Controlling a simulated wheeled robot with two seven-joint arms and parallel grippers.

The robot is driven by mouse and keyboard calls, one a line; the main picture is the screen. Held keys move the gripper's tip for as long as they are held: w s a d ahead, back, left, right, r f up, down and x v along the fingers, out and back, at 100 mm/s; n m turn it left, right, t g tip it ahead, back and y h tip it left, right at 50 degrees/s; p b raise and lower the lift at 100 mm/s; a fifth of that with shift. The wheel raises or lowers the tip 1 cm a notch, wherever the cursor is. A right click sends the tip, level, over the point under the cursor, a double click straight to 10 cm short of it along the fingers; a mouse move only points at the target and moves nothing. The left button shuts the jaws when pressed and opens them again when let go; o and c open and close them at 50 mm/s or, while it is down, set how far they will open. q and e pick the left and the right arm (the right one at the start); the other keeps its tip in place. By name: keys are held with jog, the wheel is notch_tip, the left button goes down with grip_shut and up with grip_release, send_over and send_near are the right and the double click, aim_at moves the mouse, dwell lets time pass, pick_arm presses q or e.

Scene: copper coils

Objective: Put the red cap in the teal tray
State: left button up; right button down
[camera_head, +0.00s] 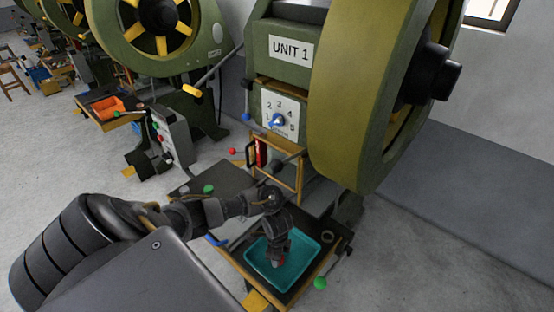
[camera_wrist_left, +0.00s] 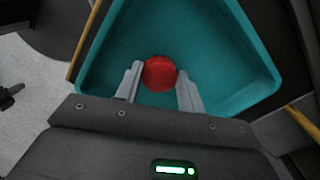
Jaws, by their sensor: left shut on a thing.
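The teal tray (camera_head: 305,262) sits on the dark press table in the head view, low and right of centre. My left gripper (camera_head: 279,260) reaches down over the tray. In the left wrist view, the red cap (camera_wrist_left: 159,73) is between the two fingers of my left gripper (camera_wrist_left: 160,88), with the teal tray (camera_wrist_left: 225,50) around and beneath it. The gripper is shut on the cap. I cannot tell whether the cap touches the tray floor. My right gripper is not in view.
The green press marked UNIT 1 (camera_head: 291,49) stands behind the table, with its large wheel (camera_head: 365,90) at right. A copper-coloured ring (camera_head: 328,237) lies beside the tray. A green knob (camera_head: 320,283) is at the table's front right. Open floor lies to the right.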

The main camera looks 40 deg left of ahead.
pick_arm(q)
jog(key=shift+f, duration=0.25)
jog(key=shift+f, duration=0.1)
jog(key=o, duration=1)
jog(key=shift+o, duration=0.2)
jog(key=shift+r+p, duration=0.4)
jog(key=shift+r, duration=0.05)
notch_tip(320, 180, up, 7)
jog(key=p, duration=0.8)
jog(key=shift+f, duration=0.1)
